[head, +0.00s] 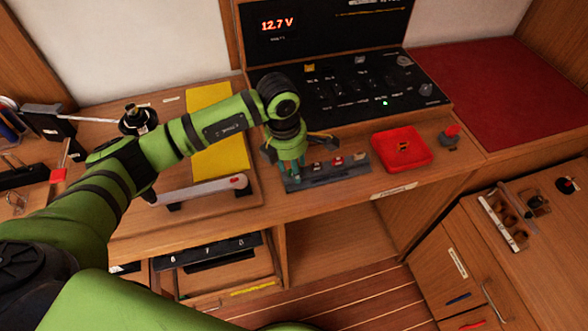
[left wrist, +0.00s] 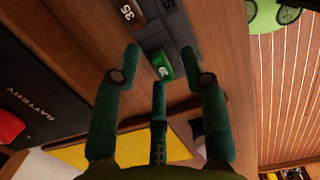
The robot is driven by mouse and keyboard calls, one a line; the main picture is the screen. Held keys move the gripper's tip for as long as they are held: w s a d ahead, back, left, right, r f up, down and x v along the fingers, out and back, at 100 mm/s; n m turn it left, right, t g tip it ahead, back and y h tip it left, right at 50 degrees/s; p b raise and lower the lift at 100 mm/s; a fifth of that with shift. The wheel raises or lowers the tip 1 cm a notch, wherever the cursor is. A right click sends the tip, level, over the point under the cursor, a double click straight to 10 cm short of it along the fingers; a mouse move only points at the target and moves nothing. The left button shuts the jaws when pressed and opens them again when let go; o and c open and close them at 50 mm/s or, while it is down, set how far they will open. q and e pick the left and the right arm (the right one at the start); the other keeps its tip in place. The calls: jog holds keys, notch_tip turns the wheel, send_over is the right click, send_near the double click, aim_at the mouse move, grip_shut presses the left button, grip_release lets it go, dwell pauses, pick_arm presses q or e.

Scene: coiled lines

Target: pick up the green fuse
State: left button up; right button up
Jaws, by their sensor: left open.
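The green fuse (left wrist: 162,66) sits in the grey fuse holder (left wrist: 152,38), which also shows in the head view (head: 330,179). In the left wrist view it lies between the fingertips of my left gripper (left wrist: 160,54), with gaps on both sides. The gripper is open, with a third finger below the fuse in that picture. My right gripper is not in view.
A red tray (head: 402,149) stands right of the holder. A black panel with a 12.7 V display (head: 278,24) rises behind. A yellow sheet (head: 215,135) and a white-handled lever (head: 215,187) lie left. The red mat (head: 492,95) is clear.

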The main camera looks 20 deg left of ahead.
pick_arm(q)
jog(key=c, duration=0.8)
jog(key=shift+w+r+b, duration=0.1)
jog(key=shift+r+b, duration=0.2)
jog(key=shift+r, duration=0.2)
notch_tip(320, 180, up, 3)
jog(key=shift+f+b, duration=0.2)
jog(key=shift+b, duration=0.55)
jog(key=shift+w+d+r+b, duration=0.1)
jog(key=shift+d+r+b, duration=0.65)
jog(key=shift+d+r, duration=0.85)
jog(key=shift+d+r+b, duration=0.75)
jog(key=shift+d+r, duration=0.15)
jog(key=shift+d, duration=1.4)
jog(key=shift+w+d+r+b, duration=0.1)
jog(key=shift+d+r+b, duration=0.65)
jog(key=shift+d+r, duration=0.85)
jog(key=shift+d+f, duration=0.3)
jog(key=shift+f, duration=0.05)
